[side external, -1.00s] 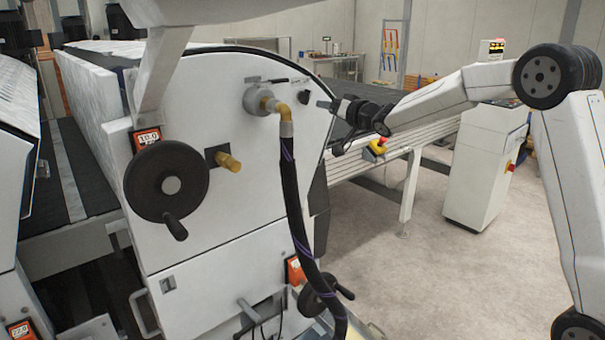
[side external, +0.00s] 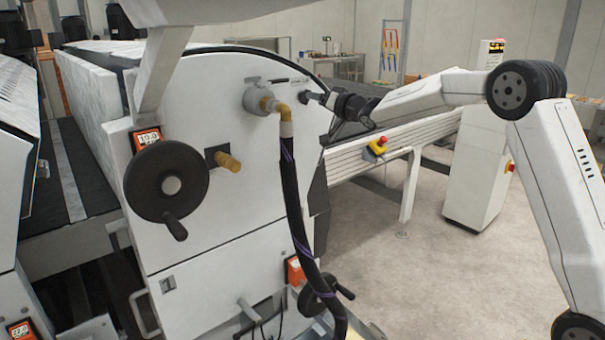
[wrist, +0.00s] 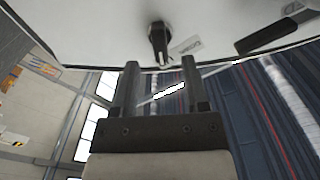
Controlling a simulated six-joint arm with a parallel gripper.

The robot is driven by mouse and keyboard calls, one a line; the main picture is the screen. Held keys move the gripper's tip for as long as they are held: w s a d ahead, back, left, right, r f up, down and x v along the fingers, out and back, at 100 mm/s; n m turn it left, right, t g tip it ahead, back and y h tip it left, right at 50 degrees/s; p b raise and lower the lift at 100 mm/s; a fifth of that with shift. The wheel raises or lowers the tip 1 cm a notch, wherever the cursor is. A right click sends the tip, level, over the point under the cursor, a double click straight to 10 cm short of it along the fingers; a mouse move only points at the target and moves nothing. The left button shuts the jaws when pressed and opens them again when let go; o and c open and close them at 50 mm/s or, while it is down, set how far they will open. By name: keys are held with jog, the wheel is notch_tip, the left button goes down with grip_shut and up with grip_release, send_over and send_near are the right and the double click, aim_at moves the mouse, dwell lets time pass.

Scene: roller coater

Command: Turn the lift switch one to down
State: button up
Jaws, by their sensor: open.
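The lift switch is a small black knob (wrist: 158,42) on the white machine panel, at the top middle of the wrist view. A small printed label (wrist: 185,46) sits beside it. My gripper (wrist: 160,66) is open, with its two fingers apart and the knob showing between and just beyond their tips. No contact is visible there. In the side view my gripper (side external: 312,97) is at the upper right of the panel, with its fingertips close to the panel face.
A brass fitting with a black hose (side external: 288,170) hangs just left of my gripper. A large black handwheel (side external: 167,186) and a brass knob (side external: 229,162) are farther left. A conveyor (side external: 375,140) with a yellow-and-red stop button (side external: 378,146) lies below my arm.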

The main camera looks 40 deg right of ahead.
jog(key=shift+w, duration=1.95)
grip_shut()
